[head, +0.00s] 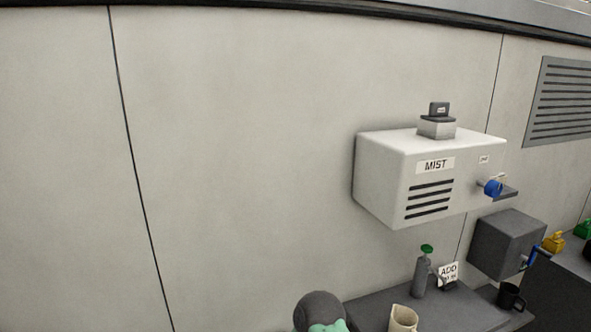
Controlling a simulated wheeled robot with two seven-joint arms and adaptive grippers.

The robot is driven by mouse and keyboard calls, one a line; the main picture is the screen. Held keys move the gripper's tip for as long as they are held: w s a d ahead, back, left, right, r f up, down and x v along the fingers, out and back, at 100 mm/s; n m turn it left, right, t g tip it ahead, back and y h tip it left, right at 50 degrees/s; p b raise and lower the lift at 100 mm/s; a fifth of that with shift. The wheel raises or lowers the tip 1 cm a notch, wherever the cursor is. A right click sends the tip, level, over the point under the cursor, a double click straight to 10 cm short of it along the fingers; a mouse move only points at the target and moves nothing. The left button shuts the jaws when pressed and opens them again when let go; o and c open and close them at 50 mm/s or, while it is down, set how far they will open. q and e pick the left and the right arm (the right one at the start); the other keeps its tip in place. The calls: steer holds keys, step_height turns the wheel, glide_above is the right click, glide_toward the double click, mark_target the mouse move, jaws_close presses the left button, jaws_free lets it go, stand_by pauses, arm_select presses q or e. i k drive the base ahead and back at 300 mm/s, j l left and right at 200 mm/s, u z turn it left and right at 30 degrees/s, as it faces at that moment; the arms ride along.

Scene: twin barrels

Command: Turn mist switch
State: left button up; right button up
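A white box (385,170) labelled MIST is mounted on the wall right of the middle, with dark slots on its front. A blue knob (492,187) sticks out from its right side, beside a small grey ledge (508,194). A small label (484,159) is above the knob, too small to read. A grey block with a dark piece (438,110) stands on top of the box. I cannot tell which of these parts is the mist switch. Neither of my grippers is in view.
Below is a dark counter (375,309) with a grey bottle (421,278), a cream jug (403,318), an ADD sign (448,273) and a black mug (510,297). A dark grey wall box (505,243) has a blue handle (533,255). The wall at left is bare.

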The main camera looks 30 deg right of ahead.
mark_target(492, 190)
steer(key=z, duration=1.95)
